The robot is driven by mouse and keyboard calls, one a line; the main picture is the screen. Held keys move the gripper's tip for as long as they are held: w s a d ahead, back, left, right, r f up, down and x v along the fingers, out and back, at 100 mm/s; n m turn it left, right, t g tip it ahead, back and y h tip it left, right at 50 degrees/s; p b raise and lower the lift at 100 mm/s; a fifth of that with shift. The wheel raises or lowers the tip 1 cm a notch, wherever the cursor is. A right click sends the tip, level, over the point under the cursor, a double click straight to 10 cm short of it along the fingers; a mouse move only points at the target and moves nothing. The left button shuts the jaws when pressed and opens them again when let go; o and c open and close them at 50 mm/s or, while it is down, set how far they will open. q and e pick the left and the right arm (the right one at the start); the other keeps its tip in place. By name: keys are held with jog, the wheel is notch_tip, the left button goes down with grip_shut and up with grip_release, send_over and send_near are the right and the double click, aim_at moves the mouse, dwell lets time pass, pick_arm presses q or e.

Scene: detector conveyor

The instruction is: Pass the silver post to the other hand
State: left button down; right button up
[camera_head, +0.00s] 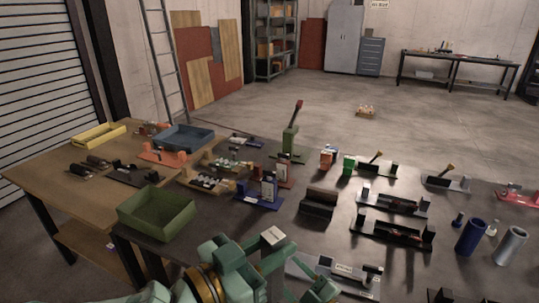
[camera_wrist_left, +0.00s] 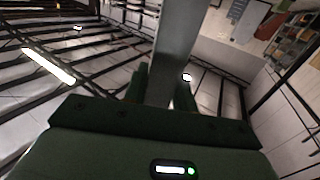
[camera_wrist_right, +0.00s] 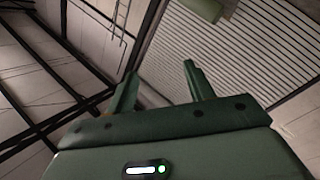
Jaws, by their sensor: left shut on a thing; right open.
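The silver post (camera_wrist_left: 178,45) is a plain grey bar. In the left wrist view it stands between the two fingers of my left gripper (camera_wrist_left: 160,92), which is shut on it, and it runs out of the top of the picture.
A green bin (camera_head: 157,222) stands left of my arms on the dark table, which holds several fixtures. A dark block (camera_head: 318,204) and a light grey fixture (camera_head: 335,273) are close by. A blue cylinder (camera_head: 470,237) and a grey one (camera_head: 510,246) stand at the right.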

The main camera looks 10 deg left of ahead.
jog(key=w+a+r+n+g+y, duration=0.1)
jog(key=a+r+n+g+y, duration=0.25)
jog(key=r+n, duration=0.4)
jog(key=w+a+r+n+g+y, duration=0.1)
jog(key=a+r+n+g+y, duration=0.25)
jog(key=r, duration=0.75)
notch_tip(320, 180, up, 5)
jog(key=s+a+n+g, duration=0.1)
jog(key=n+g, duration=0.3)
jog(key=n, duration=0.1)
notch_tip(320, 180, up, 15)
jog(key=n+g+h, duration=0.1)
jog(key=n+h, duration=1.2)
jog(key=h, duration=0.8)
send_over(269, 235)
jog(key=shift+m, duration=0.3)
notch_tip(269, 235, down, 12)
jog(key=shift+r, duration=0.1)
